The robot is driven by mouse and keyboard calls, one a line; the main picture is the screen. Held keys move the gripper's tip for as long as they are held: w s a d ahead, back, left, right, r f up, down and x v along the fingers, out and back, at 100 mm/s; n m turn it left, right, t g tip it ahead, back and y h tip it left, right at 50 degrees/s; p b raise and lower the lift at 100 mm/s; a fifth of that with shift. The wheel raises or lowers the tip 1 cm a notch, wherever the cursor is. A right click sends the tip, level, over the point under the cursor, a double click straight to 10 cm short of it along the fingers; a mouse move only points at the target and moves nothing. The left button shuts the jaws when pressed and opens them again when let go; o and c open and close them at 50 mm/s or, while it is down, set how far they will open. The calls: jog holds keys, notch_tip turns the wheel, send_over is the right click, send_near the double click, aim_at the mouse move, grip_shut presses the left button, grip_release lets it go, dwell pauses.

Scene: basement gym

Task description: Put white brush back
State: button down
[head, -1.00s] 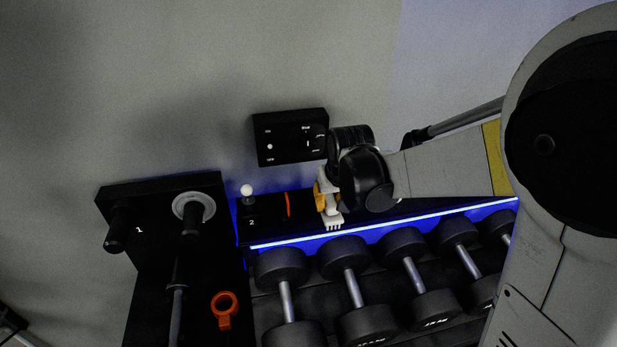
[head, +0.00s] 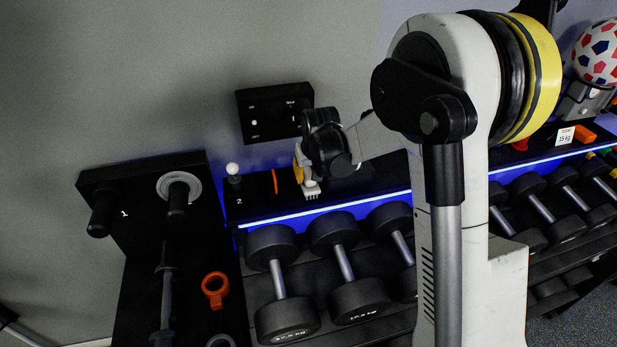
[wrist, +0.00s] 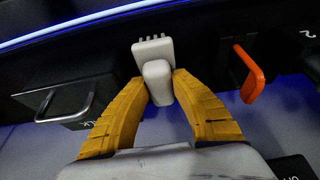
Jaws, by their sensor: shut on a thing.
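The white brush (wrist: 152,48) is between my gripper's two yellow fingers (wrist: 160,84) in the wrist view, its short bristles pointing away from my gripper. In the head view the brush (head: 312,188) is at the black ledge (head: 350,187) above the dumbbells, right of an orange hook (head: 275,182). My gripper (head: 299,172) is shut on the brush, with its wrist partly hiding it. I cannot tell whether the brush touches the ledge.
In the wrist view the orange hook (wrist: 252,72) is close on the right and a metal handle (wrist: 65,100) on the left. A black switch box (head: 272,110) is on the wall above. Dumbbells (head: 340,262) line the rack below a blue-lit edge.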

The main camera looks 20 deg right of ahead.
jog(key=shift+f, duration=0.2)
jog(key=c, duration=1.5)
grip_release()
jog(key=shift+r, duration=0.1)
jog(key=shift+r, duration=0.3)
jog(key=p+v, duration=0.2)
jog(key=v, duration=1)
jog(key=s+r+t, duration=0.1)
jog(key=s+r, duration=0.5)
jog(key=s, duration=0.8)
jog(key=shift+t, duration=0.9)
jog(key=s, duration=0.4)
jog(key=s+f, duration=0.1)
jog(key=s, duration=0.7)
jog(key=shift+s+d+f, duration=0.1)
jog(key=shift+s+f, duration=0.05)
jog(key=shift+f, duration=0.1)
